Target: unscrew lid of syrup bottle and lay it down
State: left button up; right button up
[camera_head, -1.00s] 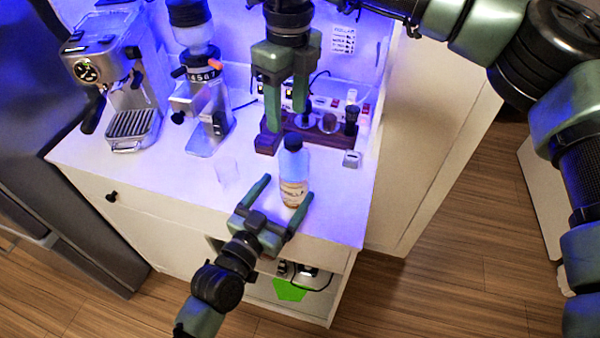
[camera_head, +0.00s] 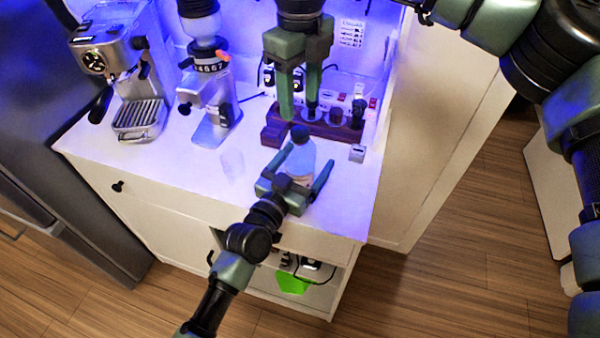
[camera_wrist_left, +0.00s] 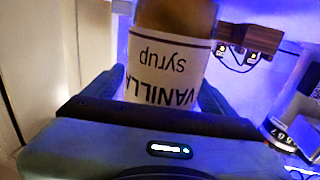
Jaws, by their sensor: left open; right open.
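The syrup bottle (camera_head: 301,161) stands upright near the counter's front, with its dark lid (camera_head: 299,133) on top. In the left wrist view the bottle (camera_wrist_left: 172,62) shows a white "VANILLA syrup" label, upside down in the picture. My left gripper (camera_head: 304,166) is open, with one finger on each side of the bottle's body; I cannot tell whether they touch it. My right gripper (camera_head: 300,110) points down from above, open and empty, its fingertips above and close to the lid.
A dark wooden holder (camera_head: 272,134) with small tools stands behind the bottle. A clear glass (camera_head: 232,163) stands to the left, with the grinder (camera_head: 213,115) and espresso machine (camera_head: 128,75) beyond. A small metal item (camera_head: 357,153) lies to the right. The front right counter is free.

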aim_at(300, 130)
pick_arm(q)
grip_shut()
pick_arm(e)
jog(key=m, duration=0.4)
jog(key=shift+m, duration=0.3)
jog(key=m, duration=0.4)
jog(key=shift+s+m, duration=0.1)
jog(key=shift+m, duration=0.2)
jog(key=m, duration=0.8)
jog(key=shift+m, duration=0.3)
jog(key=shift+f, duration=4.05)
